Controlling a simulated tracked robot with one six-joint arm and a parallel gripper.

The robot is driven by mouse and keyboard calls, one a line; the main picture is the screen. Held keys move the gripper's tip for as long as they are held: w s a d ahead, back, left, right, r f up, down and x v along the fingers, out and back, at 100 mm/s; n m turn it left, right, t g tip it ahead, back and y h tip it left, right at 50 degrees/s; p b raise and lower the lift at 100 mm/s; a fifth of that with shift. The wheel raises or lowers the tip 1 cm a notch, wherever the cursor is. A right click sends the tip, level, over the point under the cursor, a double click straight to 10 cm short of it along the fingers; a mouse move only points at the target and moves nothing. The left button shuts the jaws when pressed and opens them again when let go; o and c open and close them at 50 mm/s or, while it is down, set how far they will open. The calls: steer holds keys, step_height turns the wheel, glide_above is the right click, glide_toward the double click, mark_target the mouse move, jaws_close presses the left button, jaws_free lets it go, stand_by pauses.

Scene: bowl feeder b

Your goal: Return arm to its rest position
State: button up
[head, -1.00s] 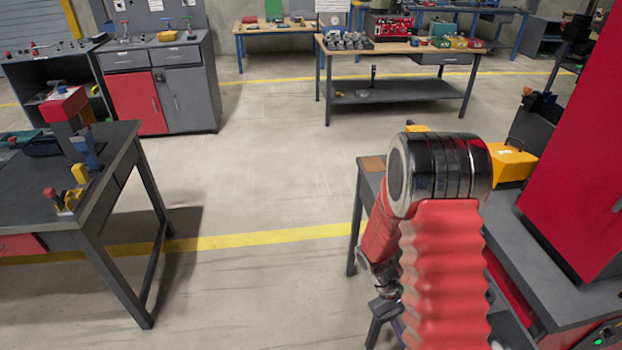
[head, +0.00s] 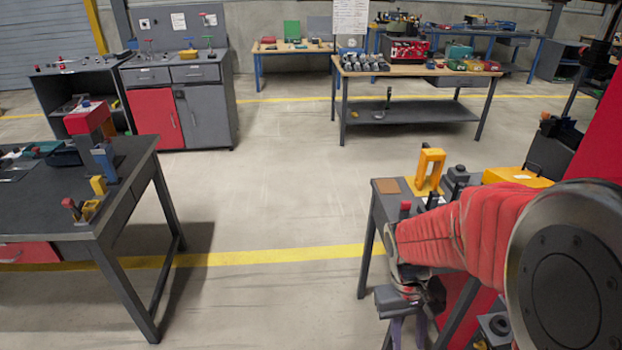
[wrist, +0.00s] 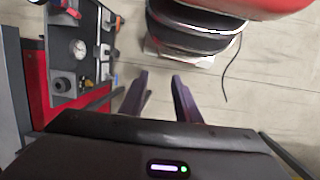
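My arm, in red ribbed sleeving with a dark round joint cap, fills the lower right of the head view. It reaches leftward and bends down beside the right bench (head: 388,212). My gripper (wrist: 158,78) shows in the wrist view with two purple fingers apart and bare floor between them. I see nothing held. In the head view the gripper (head: 408,332) hangs low beside the bench, and its fingertips are cut off by the bottom edge.
The right bench carries a yellow frame (head: 428,170) and a yellow box (head: 516,177). A red cabinet (head: 592,145) stands at far right. A dark table (head: 124,205) stands at left, with workbenches (head: 408,72) behind. The central floor is clear.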

steer(key=s+a+r+t, duration=0.1)
steer(key=r+t, duration=0.1)
steer(key=r, duration=0.4)
steer(key=s+a+r+t+y, duration=0.1)
steer(key=s+a+r+t, duration=0.1)
steer(key=r, duration=0.4)
steer(key=s+a+r+t, duration=0.1)
steer(key=r+t, duration=0.3)
steer(key=r, duration=0.3)
steer(key=shift+s+a+m+y, duration=0.2)
steer(key=shift+a+m+y, duration=0.1)
steer(key=shift+a+m, duration=0.1)
steer(key=shift+f, duration=0.1)
steer(key=shift+d, duration=0.1)
